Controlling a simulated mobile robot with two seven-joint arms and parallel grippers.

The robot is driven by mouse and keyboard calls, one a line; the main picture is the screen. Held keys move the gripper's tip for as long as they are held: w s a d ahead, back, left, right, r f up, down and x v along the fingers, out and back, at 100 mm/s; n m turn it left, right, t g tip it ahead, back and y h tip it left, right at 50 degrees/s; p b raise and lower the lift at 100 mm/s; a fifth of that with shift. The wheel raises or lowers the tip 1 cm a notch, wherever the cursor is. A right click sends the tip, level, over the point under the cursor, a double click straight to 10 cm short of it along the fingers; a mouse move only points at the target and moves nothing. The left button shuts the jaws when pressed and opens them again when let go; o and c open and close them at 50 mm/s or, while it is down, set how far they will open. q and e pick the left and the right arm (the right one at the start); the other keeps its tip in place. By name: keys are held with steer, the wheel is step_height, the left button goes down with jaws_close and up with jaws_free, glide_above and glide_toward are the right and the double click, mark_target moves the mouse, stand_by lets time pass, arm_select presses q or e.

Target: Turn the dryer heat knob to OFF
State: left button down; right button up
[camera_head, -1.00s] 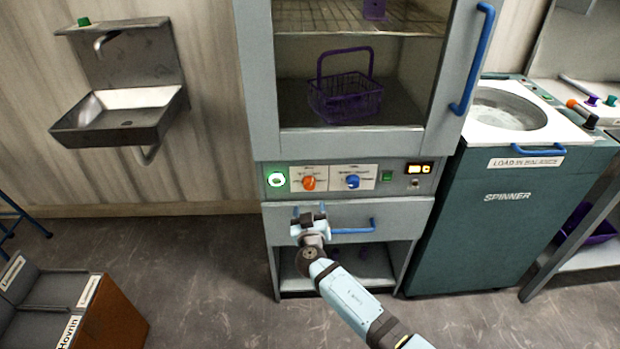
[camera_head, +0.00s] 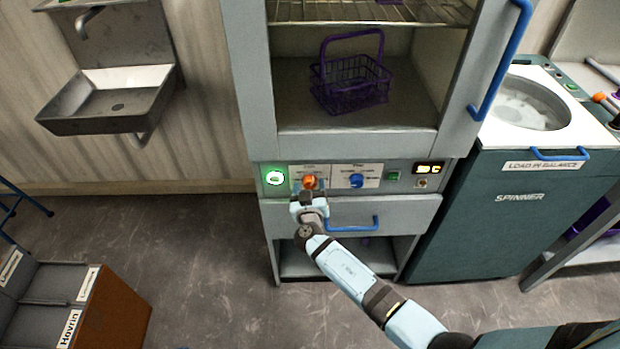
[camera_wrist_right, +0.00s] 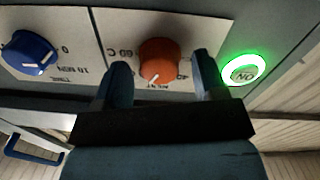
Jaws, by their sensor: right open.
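The orange heat knob (camera_head: 310,182) is on the dryer's control panel (camera_head: 404,168), between a green-lit ring button (camera_head: 274,177) and a blue knob (camera_head: 356,181). My right gripper (camera_head: 309,196) is just below the orange knob in the head view and hides its lower edge. In the right wrist view, the orange knob (camera_wrist_right: 159,61) lies between the open fingers of the gripper (camera_wrist_right: 161,82), with space on both sides. A white pointer mark shows on the knob's lower part. The label is partly hidden. My left gripper is not in view.
A purple basket (camera_head: 349,84) sits inside the dryer cabinet above the panel. A blue drawer handle (camera_head: 352,224) is below it, beside my right forearm. The green spinner (camera_head: 520,225) stands to the right. A steel sink (camera_head: 108,100) is on the left wall.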

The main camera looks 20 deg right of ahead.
steer(key=shift+c, duration=0.5)
steer(key=c, duration=0.8)
steer(key=shift+c, duration=0.2)
